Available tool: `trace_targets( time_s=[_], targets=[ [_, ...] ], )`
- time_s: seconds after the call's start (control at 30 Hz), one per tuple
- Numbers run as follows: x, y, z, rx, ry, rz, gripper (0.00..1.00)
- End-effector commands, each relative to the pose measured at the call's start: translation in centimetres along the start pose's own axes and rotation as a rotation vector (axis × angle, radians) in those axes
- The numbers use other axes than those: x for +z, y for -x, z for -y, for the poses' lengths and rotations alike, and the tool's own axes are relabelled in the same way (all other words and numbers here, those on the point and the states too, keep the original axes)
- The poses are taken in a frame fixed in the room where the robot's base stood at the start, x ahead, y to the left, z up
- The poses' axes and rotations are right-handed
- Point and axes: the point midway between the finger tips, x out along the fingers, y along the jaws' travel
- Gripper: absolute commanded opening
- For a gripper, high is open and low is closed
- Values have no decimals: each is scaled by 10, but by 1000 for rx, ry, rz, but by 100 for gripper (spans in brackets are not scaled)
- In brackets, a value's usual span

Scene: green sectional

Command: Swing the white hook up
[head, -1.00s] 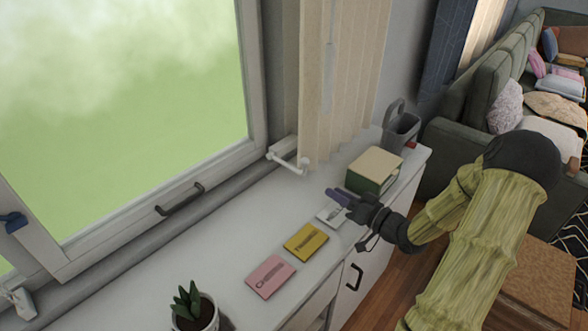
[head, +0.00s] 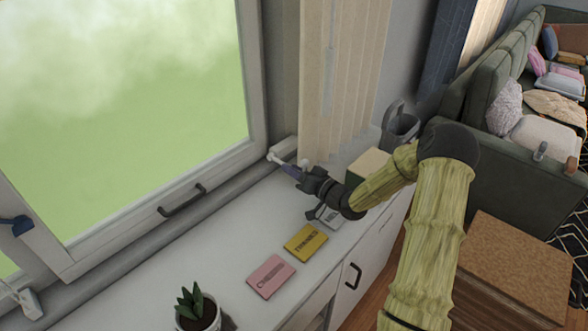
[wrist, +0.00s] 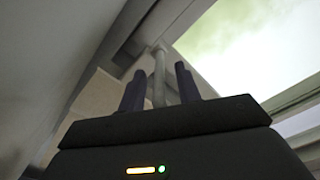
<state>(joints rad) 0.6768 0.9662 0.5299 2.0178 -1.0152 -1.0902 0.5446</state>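The white hook (head: 274,157) is a slim white bar at the lower corner of the window frame, beside the blinds. My gripper (head: 291,170) has come in from the right over the white ledge, and its dark fingers hide part of the hook. In the wrist view, the hook's bar (wrist: 159,75) rises between the two fingers of my gripper (wrist: 160,85). The fingers stand apart with gaps to the bar on both sides. Whether either finger touches it farther along is hidden.
Tan vertical blinds (head: 335,80) hang just behind my gripper. On the ledge lie a yellow booklet (head: 306,242), a pink booklet (head: 271,277) and a potted plant (head: 196,312). A green box (head: 368,166) and a grey watering can (head: 401,125) stand right of the gripper.

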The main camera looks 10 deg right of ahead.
Motion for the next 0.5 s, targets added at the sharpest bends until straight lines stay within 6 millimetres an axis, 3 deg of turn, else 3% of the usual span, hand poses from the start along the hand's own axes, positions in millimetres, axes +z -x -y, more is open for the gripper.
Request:
trace_targets(
  time_s=[0.27,0.43,0.5],
  targets=[
    [0,-2,0,0,0,0,33],
    [0,-2,-1,1,0,-1,4],
    [0,-2,-1,2,0,-1,0]
  ],
)
